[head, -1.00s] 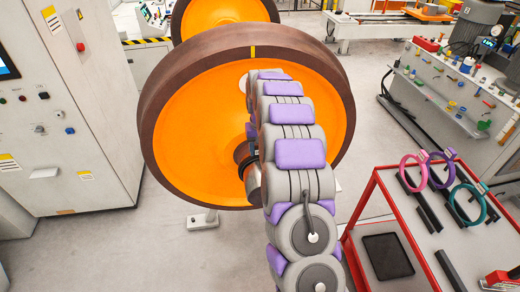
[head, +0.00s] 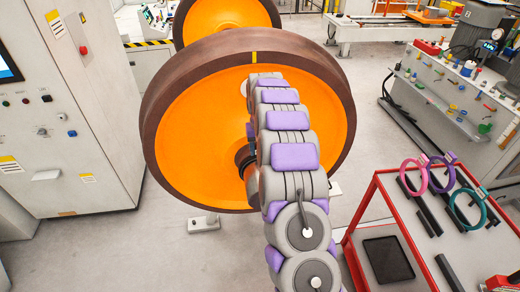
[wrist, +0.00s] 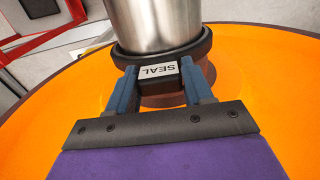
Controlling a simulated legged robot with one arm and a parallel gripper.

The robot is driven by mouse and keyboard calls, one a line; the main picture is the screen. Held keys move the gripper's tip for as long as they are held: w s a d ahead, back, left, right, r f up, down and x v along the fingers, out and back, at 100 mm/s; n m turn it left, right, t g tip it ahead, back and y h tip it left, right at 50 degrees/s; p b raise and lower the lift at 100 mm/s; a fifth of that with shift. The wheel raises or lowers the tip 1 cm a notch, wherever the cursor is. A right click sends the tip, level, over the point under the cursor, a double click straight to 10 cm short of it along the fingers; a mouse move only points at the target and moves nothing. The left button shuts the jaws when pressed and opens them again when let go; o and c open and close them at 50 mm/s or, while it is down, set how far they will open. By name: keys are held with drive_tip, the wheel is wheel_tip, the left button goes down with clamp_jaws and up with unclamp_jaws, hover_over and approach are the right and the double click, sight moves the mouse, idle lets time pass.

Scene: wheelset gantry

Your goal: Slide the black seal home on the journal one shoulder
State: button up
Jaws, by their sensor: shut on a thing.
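The black seal (wrist: 205,46) is a ring around the bare metal journal (wrist: 160,22) in the wrist view. Its tab, with a white SEAL label, sits between the blue fingers of my gripper (wrist: 161,84), which is shut on it. A brown stepped hub (wrist: 165,100) shows behind the ring, towards the orange wheel face (wrist: 85,90). I cannot tell whether the seal touches the shoulder. In the head view my arm hides my gripper and most of the journal.
A red-framed cart (head: 375,215) at the right carries pink, purple and teal rings, black bars and a dark tray (head: 388,258). A grey cabinet (head: 75,110) stands at the left. A second orange wheel (head: 222,18) is behind. Floor is clear between wheel and cabinet.

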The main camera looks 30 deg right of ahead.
drive_tip(key=shift+w+d+p, duration=0.2)
drive_tip(key=shift+w+p, duration=0.2)
drive_tip(key=shift+w, duration=0.35)
drive_tip(key=o, duration=1.2)
drive_tip(key=shift+r, duration=0.1)
wheel_tip(320, 180, up, 17)
drive_tip(key=p, duration=0.2)
drive_tip(key=shift+d, duration=0.15)
